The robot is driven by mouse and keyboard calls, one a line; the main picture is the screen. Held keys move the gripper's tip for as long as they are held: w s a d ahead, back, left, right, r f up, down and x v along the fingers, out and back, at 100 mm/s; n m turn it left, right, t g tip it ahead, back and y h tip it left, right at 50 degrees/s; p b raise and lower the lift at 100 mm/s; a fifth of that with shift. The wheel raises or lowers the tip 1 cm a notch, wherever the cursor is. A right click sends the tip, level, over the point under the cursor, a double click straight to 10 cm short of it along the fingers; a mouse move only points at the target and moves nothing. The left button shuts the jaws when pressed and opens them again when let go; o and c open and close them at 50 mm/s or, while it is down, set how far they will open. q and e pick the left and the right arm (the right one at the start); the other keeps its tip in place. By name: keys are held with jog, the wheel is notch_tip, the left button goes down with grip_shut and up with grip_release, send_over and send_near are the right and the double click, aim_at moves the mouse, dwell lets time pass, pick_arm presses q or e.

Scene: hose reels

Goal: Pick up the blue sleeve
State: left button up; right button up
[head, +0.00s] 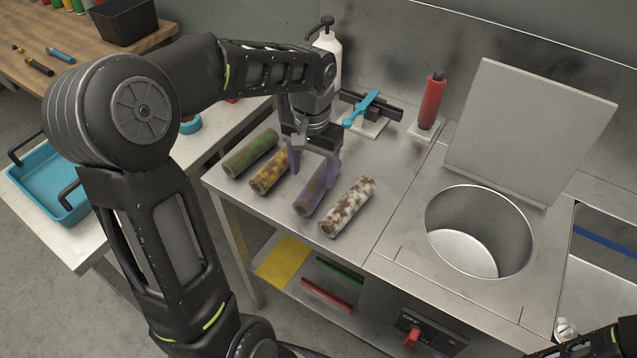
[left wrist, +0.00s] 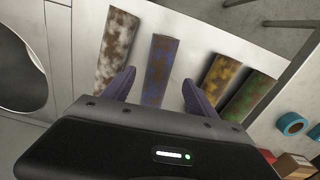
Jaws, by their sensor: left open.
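The blue sleeve (head: 309,201) is a rust-mottled tube lying on the steel counter, between the yellow sleeve (head: 268,173) and the white sleeve (head: 347,206). My left gripper (head: 313,180) points down over the blue sleeve's far part, open, with one finger on each side. In the left wrist view the blue sleeve (left wrist: 160,62) lies between the two fingers (left wrist: 158,78), with a gap visible on both sides. Whether the fingertips reach down to the sleeve's level I cannot tell. My right gripper is out of view.
A green sleeve (head: 250,154) lies left of the yellow one. Behind stand a white pump bottle (head: 328,58), a turquoise-handled tool (head: 361,108) and a red bottle (head: 431,101). At right are a round steel well (head: 479,232) and its raised lid (head: 529,130).

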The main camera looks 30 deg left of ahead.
aim_at(314, 185)
pick_arm(q)
notch_tip(314, 185, down, 5)
jog(key=shift+s+d+f+p, duration=0.1)
jog(key=shift+p, duration=0.35)
jog(key=shift+c, duration=0.4)
grip_shut()
dwell(0.5)
notch_tip(314, 185, up, 10)
jog(key=shift+r+b, duration=0.1)
jog(key=shift+b, duration=0.3)
jog(key=shift+s, duration=0.1)
dwell(0.6)
